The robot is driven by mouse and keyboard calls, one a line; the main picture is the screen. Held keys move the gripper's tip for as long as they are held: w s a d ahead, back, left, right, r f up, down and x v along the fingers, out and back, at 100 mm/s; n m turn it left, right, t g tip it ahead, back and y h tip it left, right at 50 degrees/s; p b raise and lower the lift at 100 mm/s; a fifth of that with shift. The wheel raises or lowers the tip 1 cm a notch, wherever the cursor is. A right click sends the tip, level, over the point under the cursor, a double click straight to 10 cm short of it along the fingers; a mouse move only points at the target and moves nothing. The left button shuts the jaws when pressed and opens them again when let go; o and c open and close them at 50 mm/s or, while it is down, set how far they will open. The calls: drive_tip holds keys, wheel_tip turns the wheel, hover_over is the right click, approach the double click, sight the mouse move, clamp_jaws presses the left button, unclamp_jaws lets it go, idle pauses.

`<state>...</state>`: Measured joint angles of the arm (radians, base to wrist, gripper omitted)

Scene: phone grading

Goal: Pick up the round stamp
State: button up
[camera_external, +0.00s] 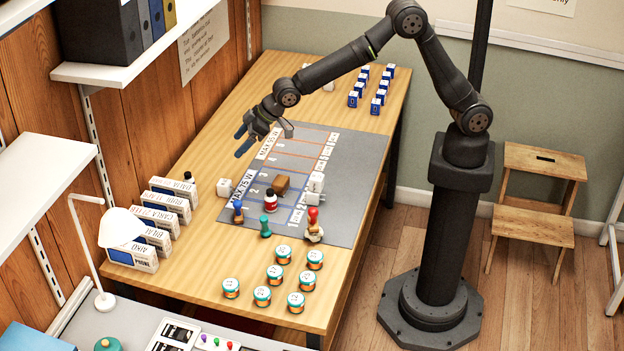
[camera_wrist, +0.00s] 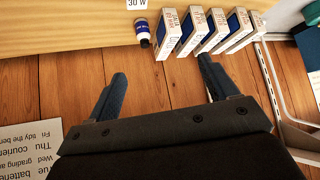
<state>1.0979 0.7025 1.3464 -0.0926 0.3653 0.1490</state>
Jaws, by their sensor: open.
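One has a blue handle (camera_external: 238,212), one is teal (camera_external: 265,227), and one has a red handle (camera_external: 313,215) on a pale base. I cannot tell for certain from their bases which is the round stamp. My gripper (camera_external: 262,141) is open and empty, above the mat's far left edge and well away from the stamps. In the wrist view its spread fingers (camera_wrist: 161,70) have nothing between them, and no stamp shows there.
Phone boxes (camera_external: 160,220) line the left table edge, near a dark bottle (camera_wrist: 142,32). Several round tins (camera_external: 275,273) stand in front. Blue-and-white blocks (camera_external: 377,106) stand at the back.

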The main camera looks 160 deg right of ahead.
drive_tip(key=c, duration=0.5)
drive_tip(key=n+g+y, duration=0.1)
drive_tip(key=n+y, duration=0.2)
drive_tip(key=y, duration=0.1)
approach(266, 217)
drive_tip(key=shift+n, duration=0.3)
drive_tip(key=x, duration=0.6)
drive_tip(key=shift+w+f, duration=0.2)
drive_tip(key=shift+w, duration=0.05)
drive_tip(key=shift+c, duration=0.2)
drive_tip(key=shift+s+d+x, duration=0.1)
drive_tip(key=shift+x, duration=1.35)
drive_tip(key=shift+s+d+x, duration=0.1)
drive_tip(key=shift+s+x, duration=0.05)
drive_tip(key=shift+x, duration=1.35)
